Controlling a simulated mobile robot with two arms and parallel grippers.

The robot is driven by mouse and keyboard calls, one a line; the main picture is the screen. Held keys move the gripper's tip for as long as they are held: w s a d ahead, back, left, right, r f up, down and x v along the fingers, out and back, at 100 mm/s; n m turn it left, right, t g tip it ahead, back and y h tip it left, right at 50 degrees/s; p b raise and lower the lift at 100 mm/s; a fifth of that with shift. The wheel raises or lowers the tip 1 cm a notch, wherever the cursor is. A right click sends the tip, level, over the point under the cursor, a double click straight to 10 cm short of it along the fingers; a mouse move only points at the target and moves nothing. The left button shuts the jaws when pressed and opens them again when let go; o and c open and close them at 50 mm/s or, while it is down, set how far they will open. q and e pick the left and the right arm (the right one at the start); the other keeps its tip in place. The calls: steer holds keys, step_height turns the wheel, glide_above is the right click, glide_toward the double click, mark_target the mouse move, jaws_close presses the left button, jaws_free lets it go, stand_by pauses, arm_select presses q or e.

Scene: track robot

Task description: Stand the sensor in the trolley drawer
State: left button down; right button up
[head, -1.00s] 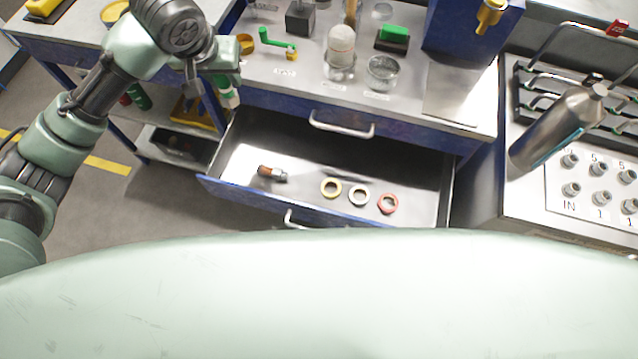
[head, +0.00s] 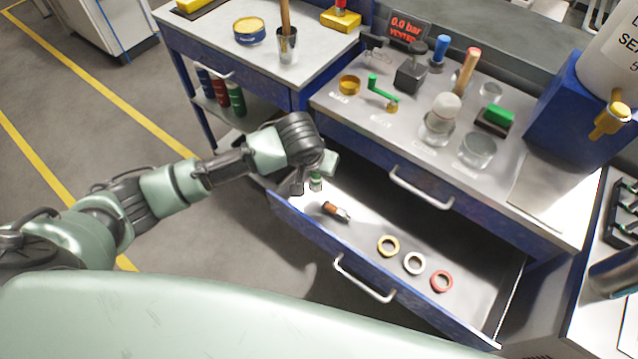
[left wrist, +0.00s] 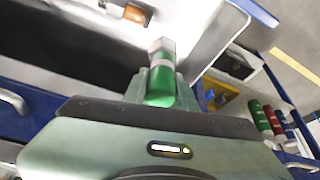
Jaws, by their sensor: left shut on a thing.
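The sensor, a small cylinder with a green body and a pale metal end, is in my left gripper (head: 313,185). The left wrist view shows the sensor (left wrist: 160,85) between the two fingers, its metal end pointing away from the palm. The trolley drawer (head: 455,315) is pulled open. My left gripper is at the drawer's left end, over or inside it; the sensor's gap to the drawer floor cannot be told. My right gripper is not in view.
A brown and silver cylinder (head: 336,211) lies on its side in the drawer. Yellow (head: 388,246), white (head: 414,263) and red (head: 441,281) rings lie to its right. The drawer floor behind them is clear. The worktop (head: 375,135) above holds several items.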

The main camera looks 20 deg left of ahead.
mark_target(318, 184)
arm_select(q)
steer(key=shift+f, duration=3.3)
steer(key=shift+f, duration=0.15)
steer(key=c, duration=1.1)
jaws_free()
steer(key=shift+c, duration=0.2)
steer(key=v, duration=1.2)
steer(key=shift+p, duration=0.35)
